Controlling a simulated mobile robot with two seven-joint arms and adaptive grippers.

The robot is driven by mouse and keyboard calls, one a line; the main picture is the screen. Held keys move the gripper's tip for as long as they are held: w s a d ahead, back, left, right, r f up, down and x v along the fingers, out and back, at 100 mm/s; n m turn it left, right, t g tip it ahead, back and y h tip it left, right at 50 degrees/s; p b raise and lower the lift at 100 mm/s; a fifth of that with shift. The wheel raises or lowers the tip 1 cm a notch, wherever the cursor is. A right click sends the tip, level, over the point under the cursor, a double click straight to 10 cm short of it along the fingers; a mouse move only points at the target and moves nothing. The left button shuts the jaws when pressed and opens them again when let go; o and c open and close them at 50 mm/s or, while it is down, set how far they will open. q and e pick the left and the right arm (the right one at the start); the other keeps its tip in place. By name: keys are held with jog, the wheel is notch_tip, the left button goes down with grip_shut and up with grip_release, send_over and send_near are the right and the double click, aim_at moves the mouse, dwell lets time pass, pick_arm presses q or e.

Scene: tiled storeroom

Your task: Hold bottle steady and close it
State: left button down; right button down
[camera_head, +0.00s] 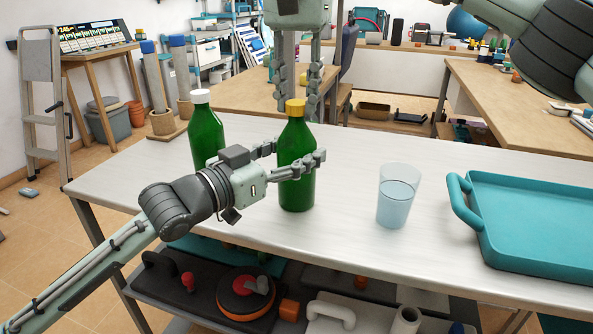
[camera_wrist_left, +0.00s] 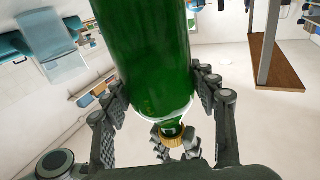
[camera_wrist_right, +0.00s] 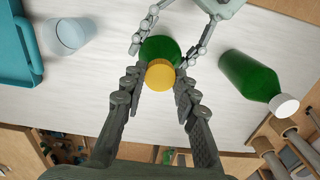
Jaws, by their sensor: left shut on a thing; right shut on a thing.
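A green bottle (camera_head: 297,185) with a yellow cap (camera_head: 296,108) stands upright on the white table. My left gripper (camera_head: 290,160) is shut around its body from the left; in the left wrist view the fingers (camera_wrist_left: 160,95) press on both sides of the green glass (camera_wrist_left: 150,45). My right gripper (camera_head: 303,97) points down from above, its fingers shut on the yellow cap. The right wrist view shows the cap (camera_wrist_right: 160,74) between its fingertips (camera_wrist_right: 159,84). The cap sits on the bottle's neck; how tightly cannot be told.
A second green bottle (camera_head: 205,137) with a white cap stands behind and left. A glass of water (camera_head: 397,197) is to the right, then a teal tray (camera_head: 530,222) at the right edge. White tabletop (camera_head: 345,165) is bare between bottle and glass.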

jog(key=m, duration=3.5)
jog(key=shift+f, duration=0.1)
jog(key=m, duration=0.7)
jog(key=c, duration=1.1)
grip_release()
